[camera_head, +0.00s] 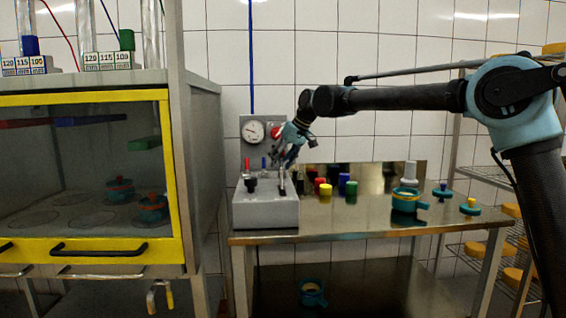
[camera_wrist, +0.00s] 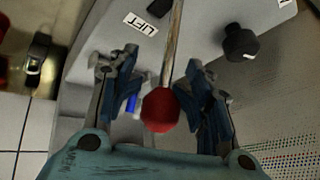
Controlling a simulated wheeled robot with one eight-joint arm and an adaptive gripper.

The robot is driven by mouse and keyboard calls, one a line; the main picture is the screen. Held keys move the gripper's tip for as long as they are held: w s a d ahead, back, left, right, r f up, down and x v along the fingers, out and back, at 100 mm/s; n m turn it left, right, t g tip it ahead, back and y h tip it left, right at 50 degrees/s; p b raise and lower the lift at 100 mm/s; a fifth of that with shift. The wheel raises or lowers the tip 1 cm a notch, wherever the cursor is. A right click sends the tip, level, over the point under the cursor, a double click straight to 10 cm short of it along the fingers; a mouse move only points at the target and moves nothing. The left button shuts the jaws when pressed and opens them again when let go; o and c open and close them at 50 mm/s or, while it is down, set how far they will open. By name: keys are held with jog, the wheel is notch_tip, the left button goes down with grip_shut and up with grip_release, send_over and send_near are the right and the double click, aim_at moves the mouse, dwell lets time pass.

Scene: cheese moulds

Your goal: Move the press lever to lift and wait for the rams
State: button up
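The press lever is a thin metal rod with a red ball knob (camera_wrist: 159,110), on a grey control box (camera_head: 266,213) at the bench's left end. In the wrist view my gripper (camera_wrist: 157,80) is open, with one finger on each side of the lever and visible gaps to the knob. A "LIFT" label (camera_wrist: 141,23) lies on the box top, left of the rod. In the head view my gripper (camera_head: 287,158) is just above the box and partly covers the lever. The rams inside the press cabinet (camera_head: 165,180) cannot be made out clearly.
The cabinet has a yellow-framed front and holds several moulds (camera_head: 120,189). A black knob (camera_wrist: 240,43) stands on the box, right of the lever. A pressure gauge (camera_head: 253,131) is behind. Coloured cylinders (camera_head: 325,190) and a teal mould (camera_head: 405,200) stand on the bench (camera_head: 330,225).

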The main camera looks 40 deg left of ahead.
jog(key=shift+s+r, duration=0.1)
jog(key=v, duration=1.2)
dwell(0.4)
